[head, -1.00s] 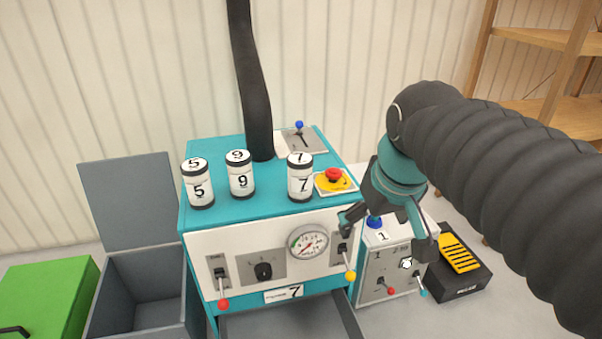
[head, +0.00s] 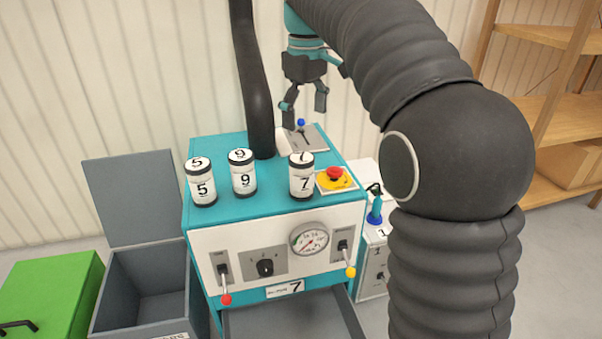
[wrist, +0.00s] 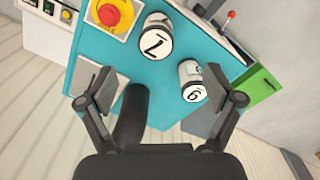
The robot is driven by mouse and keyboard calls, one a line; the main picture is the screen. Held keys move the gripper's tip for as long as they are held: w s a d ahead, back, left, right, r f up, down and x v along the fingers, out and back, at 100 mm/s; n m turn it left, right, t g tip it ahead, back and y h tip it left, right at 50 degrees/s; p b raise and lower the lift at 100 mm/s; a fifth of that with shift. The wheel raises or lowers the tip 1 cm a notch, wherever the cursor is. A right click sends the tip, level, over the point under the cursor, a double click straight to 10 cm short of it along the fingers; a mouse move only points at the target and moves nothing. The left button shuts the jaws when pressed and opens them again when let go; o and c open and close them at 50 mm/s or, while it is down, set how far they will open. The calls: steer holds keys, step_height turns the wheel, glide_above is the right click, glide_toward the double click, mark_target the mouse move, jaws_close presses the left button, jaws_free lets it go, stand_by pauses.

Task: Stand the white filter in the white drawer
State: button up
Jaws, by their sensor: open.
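Three white filters with black bands stand on the teal machine's top: filter 5 (head: 201,185) at left, filter 9 (head: 242,175) in the middle, filter 7 (head: 301,178) at right. In the wrist view filter 7 (wrist: 154,40) and filter 9 (wrist: 191,82) show beyond my fingers. A drawer (head: 285,321) stands open below the machine's white front; the label above it reads 7. Its inside looks grey and seems empty where visible. My gripper (head: 304,104) is open and empty, above the machine's back edge, behind and above filter 7.
A thick black hose (head: 252,90) rises from the machine's top, left of my gripper. A blue-knobbed lever (head: 301,127) and a red stop button (head: 334,174) are on the top. An open grey bin (head: 150,280) and green box (head: 48,300) stand left; wooden shelves (head: 560,125) stand right.

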mark_target(302, 157)
steer(key=f, duration=0.5)
steer(key=w+f+b, duration=0.1)
steer(key=f, duration=0.2)
steer(key=shift+a+f, duration=0.15)
steer(key=shift+a, duration=0.15)
steer(key=shift+w+f, duration=0.2)
steer(key=shift+f, duration=1.2)
steer(key=shift+w+f, duration=0.15)
steer(key=shift+f, duration=1.2)
steer(key=c, duration=1.4)
steer(key=shift+r, duration=0.1)
steer(key=shift+c, duration=0.2)
